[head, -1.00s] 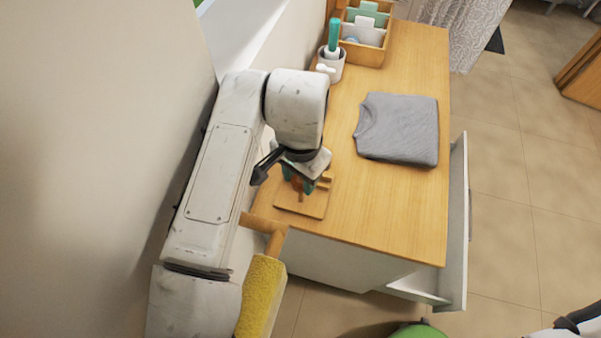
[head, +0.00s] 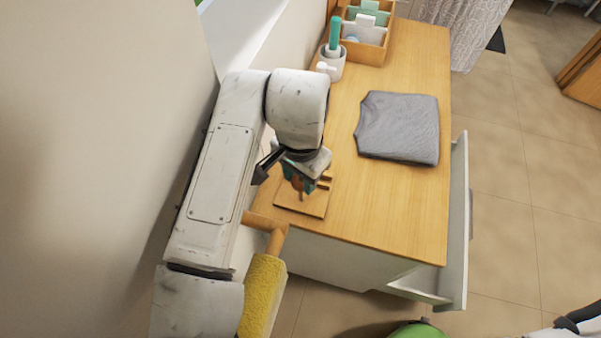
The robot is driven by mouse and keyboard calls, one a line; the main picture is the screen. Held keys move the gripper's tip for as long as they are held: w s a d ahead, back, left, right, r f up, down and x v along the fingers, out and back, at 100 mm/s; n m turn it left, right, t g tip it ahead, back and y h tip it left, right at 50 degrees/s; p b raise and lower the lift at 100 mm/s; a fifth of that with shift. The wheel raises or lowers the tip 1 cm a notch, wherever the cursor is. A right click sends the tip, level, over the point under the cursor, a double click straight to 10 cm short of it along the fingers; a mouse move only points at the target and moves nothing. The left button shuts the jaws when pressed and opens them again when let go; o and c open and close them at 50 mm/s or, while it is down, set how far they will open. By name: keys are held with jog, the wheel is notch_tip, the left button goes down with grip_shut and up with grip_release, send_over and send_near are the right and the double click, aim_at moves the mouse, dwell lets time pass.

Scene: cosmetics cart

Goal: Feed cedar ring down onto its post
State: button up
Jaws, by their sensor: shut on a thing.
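My gripper (head: 299,183) is at the near left of the wooden top, above a small wooden stand. It is shut on the cedar ring (head: 298,185), a small brown piece that shows between the green fingertips. The stand's square base (head: 312,206) lies flat below the gripper. A short peg (head: 326,178) sticks out at the stand's right side. My wrist covers much of the stand, and I cannot tell whether the ring is around a post.
A folded grey shirt (head: 398,128) lies to the right of the gripper. A white mug (head: 330,70) and a wooden organizer (head: 368,52) stand at the back. A drawer (head: 459,220) is open on the right side. A yellow towel (head: 262,295) hangs at the front left.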

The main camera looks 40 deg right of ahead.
jog(key=shift+f+b, duration=0.9)
jog(key=shift+f, duration=0.45)
dwell(0.6)
jog(key=o, duration=1.1)
